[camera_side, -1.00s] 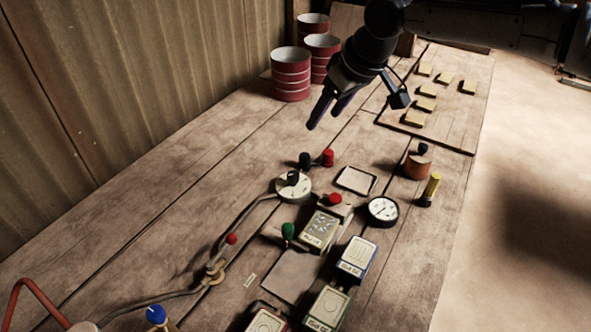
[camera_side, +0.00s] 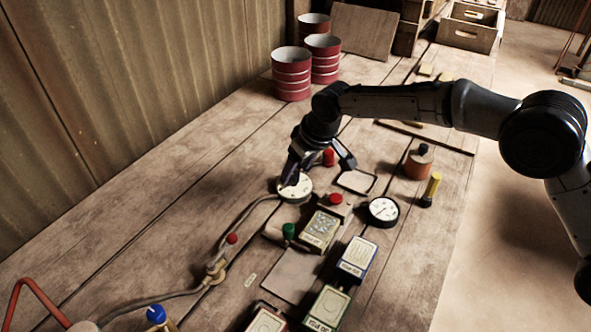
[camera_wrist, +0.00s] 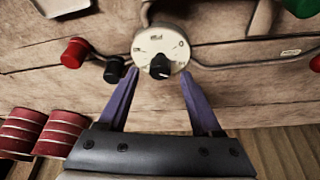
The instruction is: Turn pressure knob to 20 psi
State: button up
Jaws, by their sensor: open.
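The pressure knob is a black knob (camera_wrist: 160,66) on a round white dial (camera_wrist: 178,47) with small markings. In the side view the dial (camera_side: 303,191) sits on the wooden bench with a grey hose running from it, and my gripper hides most of the knob. My gripper (camera_wrist: 160,72) is open, its two purple fingers reaching toward the knob, one on each side. In the wrist view the knob lies between the fingertips with gaps, and I see no contact. The markings are too small to read. A round white gauge (camera_side: 383,210) stands to the right.
A red-topped post (camera_side: 329,157) stands just behind the dial, with a dark knob (camera_wrist: 114,69) beside it in the wrist view. A red button (camera_side: 335,199), a green knob (camera_side: 289,231) and labelled boxes (camera_side: 357,257) are in front. Red cups (camera_side: 291,76) stand behind.

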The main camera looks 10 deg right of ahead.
jog(key=shift+w+a+f, duration=0.1)
jog(key=shift+w+f, duration=0.15)
jog(key=shift+f, duration=0.35)
grip_shut()
